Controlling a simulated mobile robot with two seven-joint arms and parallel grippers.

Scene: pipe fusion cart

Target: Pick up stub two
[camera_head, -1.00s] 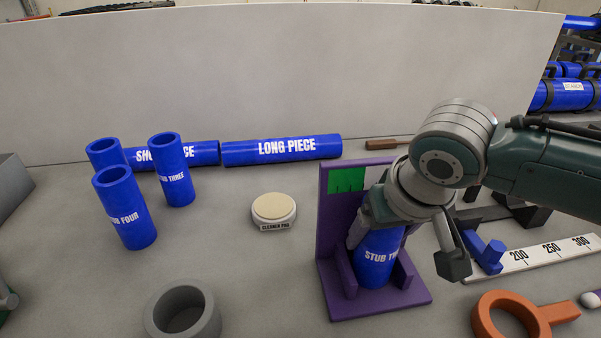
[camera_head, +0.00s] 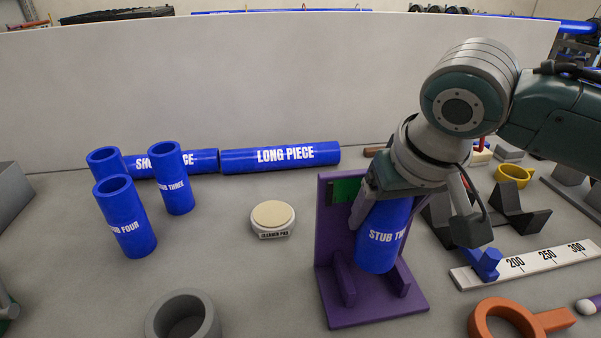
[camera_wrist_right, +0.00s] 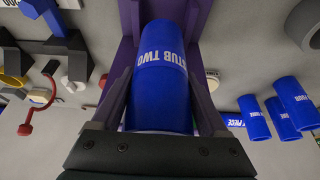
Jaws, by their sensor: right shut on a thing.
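Stub two (camera_head: 383,240) is a blue pipe piece with white lettering. My right gripper (camera_head: 411,225) is shut on its upper part from above. In the head view, stub two is nearly upright and its lower end appears a little above the base of the purple stand (camera_head: 328,225), still in front of the stand's back plate. Its top is hidden by my gripper. My left gripper is not in view.
Stub three (camera_head: 174,180), stub four (camera_head: 126,222) and another blue stub stand at left. The long piece (camera_head: 282,158) lies behind. A cleaner pad (camera_head: 272,215), a grey ring (camera_head: 183,320), an orange ring tool (camera_head: 510,318) and a white ruler (camera_head: 535,262) surround the stand.

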